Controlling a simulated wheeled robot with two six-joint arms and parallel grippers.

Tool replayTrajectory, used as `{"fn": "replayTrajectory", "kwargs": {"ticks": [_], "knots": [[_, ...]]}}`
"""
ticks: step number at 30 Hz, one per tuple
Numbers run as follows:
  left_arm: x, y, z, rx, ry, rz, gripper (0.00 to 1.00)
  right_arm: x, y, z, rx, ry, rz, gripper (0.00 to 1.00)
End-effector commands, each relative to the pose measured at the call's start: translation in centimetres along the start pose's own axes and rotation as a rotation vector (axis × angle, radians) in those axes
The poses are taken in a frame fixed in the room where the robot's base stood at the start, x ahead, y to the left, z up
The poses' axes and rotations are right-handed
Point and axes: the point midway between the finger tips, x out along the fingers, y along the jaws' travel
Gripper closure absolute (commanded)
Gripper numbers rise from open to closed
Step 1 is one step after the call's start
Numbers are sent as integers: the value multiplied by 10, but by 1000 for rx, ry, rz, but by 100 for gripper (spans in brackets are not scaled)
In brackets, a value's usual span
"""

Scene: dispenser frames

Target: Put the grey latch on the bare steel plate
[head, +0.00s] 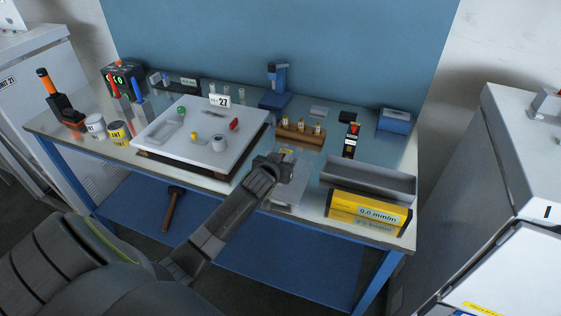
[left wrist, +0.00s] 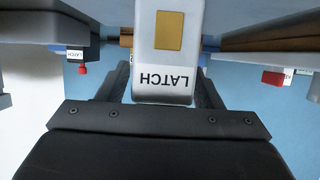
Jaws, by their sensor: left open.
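The grey latch (left wrist: 168,55) shows large in the left wrist view, upside down, with a gold square and the word LATCH on its face. My left gripper (head: 282,160) is open, and the latch stands in front of and between its dark fingers. In the head view the gripper hides most of the latch; only a small yellowish bit shows by the fingertips. A pale grey steel plate (head: 290,194) lies under the gripper at the front of the bench, partly covered by it. I cannot tell whether the latch touches the plate. My right gripper is out of view.
A grey open bin (head: 368,180) and a yellow display box (head: 367,211) are to the right. A wooden rack (head: 300,133) with several small pieces stands behind the gripper.

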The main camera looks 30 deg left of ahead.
Motion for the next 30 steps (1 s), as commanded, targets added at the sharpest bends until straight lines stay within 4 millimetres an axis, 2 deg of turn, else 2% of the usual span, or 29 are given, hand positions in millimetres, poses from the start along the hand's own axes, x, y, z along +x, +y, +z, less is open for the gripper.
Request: {"fn": "replayTrajectory", "kwargs": {"ticks": [2,8,21,30], "knots": [[-2,0,-5,1,1,0,40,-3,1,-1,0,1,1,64],[-19,0,-2,1,1,0,40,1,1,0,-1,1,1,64],[-87,0,-2,1,2,0,40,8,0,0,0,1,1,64],[-117,0,-3,1,1,-1,40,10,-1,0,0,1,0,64]]}}
